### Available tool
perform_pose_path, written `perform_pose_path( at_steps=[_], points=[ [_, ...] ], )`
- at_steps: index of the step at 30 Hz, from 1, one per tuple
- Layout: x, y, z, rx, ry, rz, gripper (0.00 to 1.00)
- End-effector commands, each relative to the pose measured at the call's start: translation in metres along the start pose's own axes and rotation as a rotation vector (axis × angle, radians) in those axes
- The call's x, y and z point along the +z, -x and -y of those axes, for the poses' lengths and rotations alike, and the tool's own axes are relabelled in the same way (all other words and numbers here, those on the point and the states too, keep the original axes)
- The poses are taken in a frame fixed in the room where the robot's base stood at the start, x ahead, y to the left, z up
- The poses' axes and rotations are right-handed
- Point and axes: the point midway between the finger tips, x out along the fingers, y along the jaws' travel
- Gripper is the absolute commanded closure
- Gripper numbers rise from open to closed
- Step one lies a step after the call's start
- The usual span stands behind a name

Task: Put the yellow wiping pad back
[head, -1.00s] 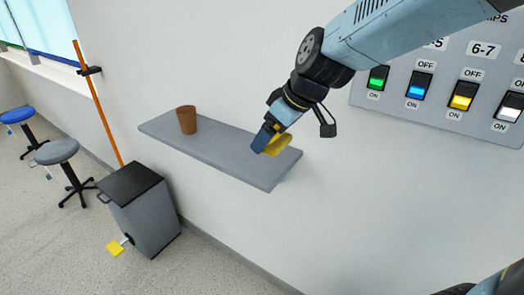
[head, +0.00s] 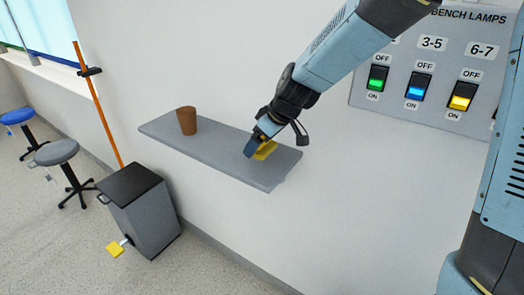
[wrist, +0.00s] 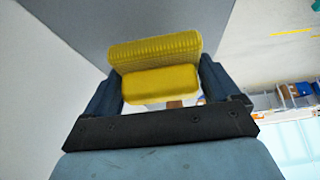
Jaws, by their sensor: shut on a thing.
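The yellow wiping pad (wrist: 155,65) is between the two dark fingers of my gripper (wrist: 155,92) in the wrist view, and the gripper is shut on it. In the head view the pad (head: 265,150) shows partly behind my gripper (head: 256,148). Both are at the right part of the grey wall shelf (head: 222,157). I cannot tell whether the pad touches the shelf. The shelf's grey surface also shows behind the pad in the wrist view (wrist: 90,25).
A brown cup (head: 187,120) stands on the left part of the shelf. A grey bin with a dark lid (head: 145,210) stands on the floor below. A lamp switch panel (head: 430,75) is on the wall at right. The shelf is clear between cup and gripper.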

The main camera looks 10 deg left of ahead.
Motion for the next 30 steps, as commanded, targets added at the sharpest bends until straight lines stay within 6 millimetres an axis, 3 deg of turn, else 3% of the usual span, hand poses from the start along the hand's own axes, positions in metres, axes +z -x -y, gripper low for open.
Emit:
perform_pose_path(
  at_steps=[6,19,20,23,30],
  points=[
    [0.013,-0.025,0.0,-0.003,0.0,0.003,0.44],
    [0.016,-0.029,0.0,-0.002,0.001,0.001,0.44],
    [0.016,-0.029,0.0,-0.002,0.002,0.001,0.09],
    [0.016,-0.029,0.0,-0.002,0.002,0.001,0.0],
    [0.015,-0.029,0.0,-0.001,0.002,0.001,0.0]
  ],
)
